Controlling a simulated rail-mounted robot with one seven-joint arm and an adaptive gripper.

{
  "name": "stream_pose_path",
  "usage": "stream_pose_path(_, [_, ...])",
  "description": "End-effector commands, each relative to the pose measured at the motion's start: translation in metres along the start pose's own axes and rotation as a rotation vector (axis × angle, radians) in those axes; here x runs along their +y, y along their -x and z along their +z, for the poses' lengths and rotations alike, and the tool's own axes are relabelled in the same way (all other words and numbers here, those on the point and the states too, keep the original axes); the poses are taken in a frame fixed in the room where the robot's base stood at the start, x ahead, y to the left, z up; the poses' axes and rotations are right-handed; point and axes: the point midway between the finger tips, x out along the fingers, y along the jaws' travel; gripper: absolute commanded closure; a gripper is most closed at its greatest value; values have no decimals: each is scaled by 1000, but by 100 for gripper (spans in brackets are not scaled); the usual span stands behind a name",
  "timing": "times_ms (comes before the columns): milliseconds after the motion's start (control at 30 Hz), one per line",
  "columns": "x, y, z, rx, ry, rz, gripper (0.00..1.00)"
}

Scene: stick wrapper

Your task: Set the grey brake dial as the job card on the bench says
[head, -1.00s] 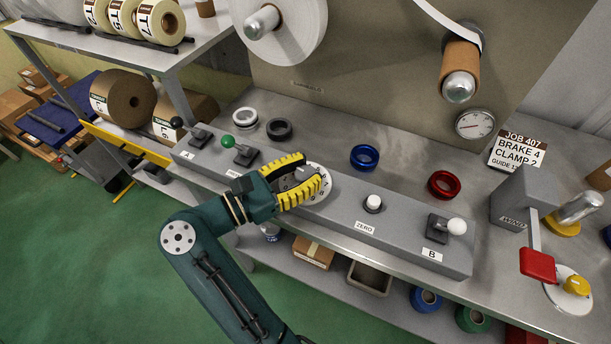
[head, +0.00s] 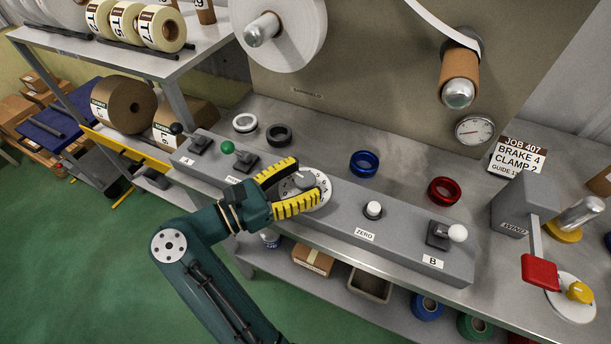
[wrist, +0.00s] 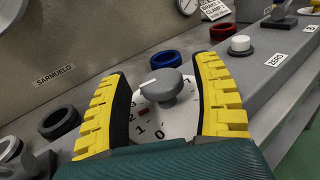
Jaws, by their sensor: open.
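The grey brake dial (head: 304,181) is a round knob on a white numbered plate on the grey control panel. In the wrist view the knob (wrist: 168,88) has a white pointer line towards the picture's left; 0, 1 and 2 are legible on the plate's near-left part, with a small red mark near them. Which number the pointer meets is unclear. My gripper (head: 305,184) is open, its yellow-padded fingers either side of the knob with gaps visible in the wrist view (wrist: 169,80). The job card (head: 517,160) reads JOB 407, BRAKE 4, CLAMP 2, and a partly hidden GUIDE line.
On the panel are a green-knobbed lever (head: 228,147), a black-knobbed lever (head: 176,129), a white ZERO button (head: 373,209) and white-knobbed lever B (head: 457,233). Blue (head: 364,163), red (head: 444,190), black and white rings lie behind. A red-handled crank (head: 540,271) stands right.

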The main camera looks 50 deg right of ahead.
Motion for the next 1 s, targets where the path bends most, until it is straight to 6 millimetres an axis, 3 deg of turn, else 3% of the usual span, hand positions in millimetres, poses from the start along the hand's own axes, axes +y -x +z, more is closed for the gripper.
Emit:
stream_pose_path(300, [1,77,1,0,1,5,35])
stream_pose_path(433, [0,100,0,1,1,2,35])
stream_pose_path(600, [0,111,0,1,1,0,35])
stream_pose_path(1000, [0,111,0,1,10,0,34])
